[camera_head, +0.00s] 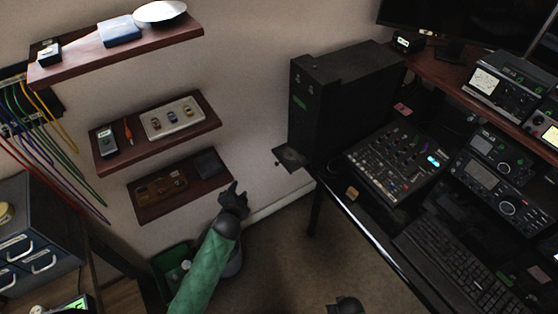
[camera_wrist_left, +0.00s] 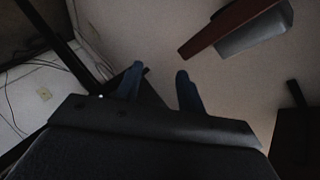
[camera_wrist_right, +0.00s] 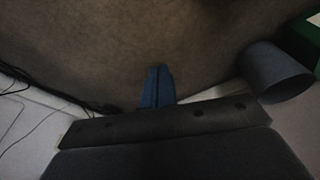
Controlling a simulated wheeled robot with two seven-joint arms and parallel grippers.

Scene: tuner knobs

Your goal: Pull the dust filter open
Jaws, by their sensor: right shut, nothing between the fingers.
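The black computer tower (camera_head: 330,105) stands at the desk's left end in the head view. A thin dark flat panel (camera_head: 291,157) sticks out from the tower's lower front; it looks like the dust filter, but I cannot tell for sure. My left gripper (camera_head: 239,190) is in front of the lowest wall shelf, left of the panel and apart from it. In the left wrist view, its two fingers (camera_wrist_left: 160,80) are apart with nothing between them. My right gripper's fingers (camera_wrist_right: 157,72) are together and empty in the right wrist view, over the carpet.
Wall shelves hang on the left; the lowest shelf (camera_head: 150,205) is close to my left gripper. The desk's front edge (camera_head: 365,240) and a table leg (camera_head: 316,210) bound the right side. A grey bin (camera_wrist_right: 274,72) stands on the floor. The carpet between is clear.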

